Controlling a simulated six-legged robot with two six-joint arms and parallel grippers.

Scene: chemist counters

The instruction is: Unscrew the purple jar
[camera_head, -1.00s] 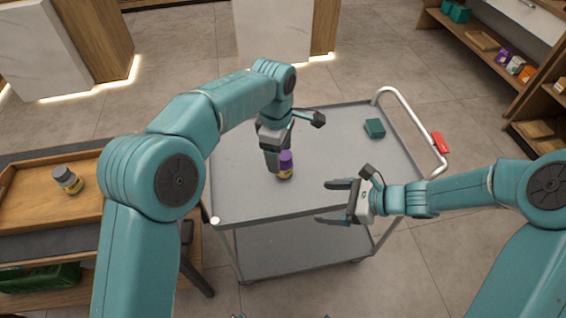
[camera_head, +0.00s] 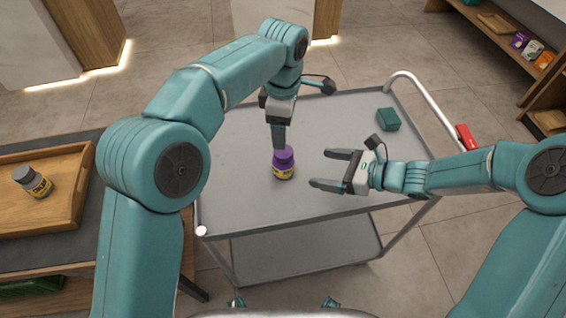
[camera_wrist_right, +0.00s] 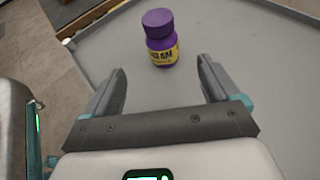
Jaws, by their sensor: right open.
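The purple jar (camera_head: 284,170) has a purple lid and a yellow label. It stands upright on the grey cart top; in the right wrist view the jar (camera_wrist_right: 161,40) is lidded and stands beyond the fingertips. My right gripper (camera_head: 329,169) is open and empty to the right of the jar, its fingers pointing toward it, apart from it. My left gripper (camera_head: 279,145) points down just behind and above the lid in the head view. No left finger shows at the jar in the right wrist view. Its fingers overlap, so their opening is hidden.
The cart (camera_head: 235,195) has a rail handle (camera_head: 425,110) at right and a teal box (camera_head: 388,119) at the back right. A wooden tray (camera_head: 65,215) at left holds a grey-lidded jar (camera_head: 33,181). The cart top around the purple jar is mostly clear.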

